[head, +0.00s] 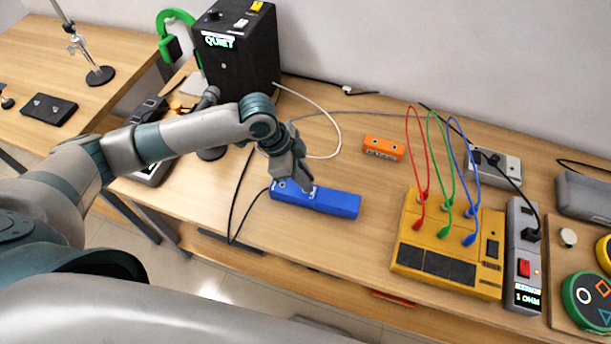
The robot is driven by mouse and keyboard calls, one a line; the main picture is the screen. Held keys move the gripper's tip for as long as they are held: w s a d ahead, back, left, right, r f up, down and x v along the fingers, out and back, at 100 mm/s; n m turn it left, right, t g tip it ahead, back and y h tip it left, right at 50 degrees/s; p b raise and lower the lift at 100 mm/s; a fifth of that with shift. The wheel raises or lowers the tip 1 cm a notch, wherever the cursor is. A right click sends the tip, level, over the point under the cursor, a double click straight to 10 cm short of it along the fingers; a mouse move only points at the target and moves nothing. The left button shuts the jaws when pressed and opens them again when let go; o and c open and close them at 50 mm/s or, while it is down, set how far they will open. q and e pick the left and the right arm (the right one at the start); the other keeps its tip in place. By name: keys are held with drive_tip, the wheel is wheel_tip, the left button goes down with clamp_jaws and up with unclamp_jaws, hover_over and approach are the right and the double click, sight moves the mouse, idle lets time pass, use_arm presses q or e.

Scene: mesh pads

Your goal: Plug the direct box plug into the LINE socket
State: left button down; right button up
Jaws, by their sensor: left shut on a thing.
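A long blue box (338,204) lies on the wooden table, near the middle of the view. A black cable comes from its left end. My left gripper (307,187) points down at the top of this blue box, left of its middle. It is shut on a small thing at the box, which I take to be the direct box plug. The fingers hide most of it, and I cannot tell whether it is seated or apart from the box. No LINE label is readable. My right gripper is not in view.
A yellow panel (410,235) with red, green and blue leads stands to the right, beside a grey strip (524,267) with a black plug. A small orange box (383,148) lies behind. A black speaker box (240,60) reading QUIET stands back left. Loose cables cross the table.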

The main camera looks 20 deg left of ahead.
use_arm(q)
drive_tip(key=shift+f+b, duration=0.3)
drive_tip(key=shift+f, duration=0.7)
drive_tip(key=c, duration=1.6)
unclamp_jaws()
drive_tip(key=shift+r, duration=0.15)
drive_tip(key=shift+a+r, duration=0.3)
drive_tip(key=shift+r, duration=0.15)
drive_tip(key=b+v, duration=0.3)
drive_tip(key=v, duration=1.3)
drive_tip(key=shift+s+r+b, duration=0.1)
drive_tip(key=shift+b, duration=0.25)
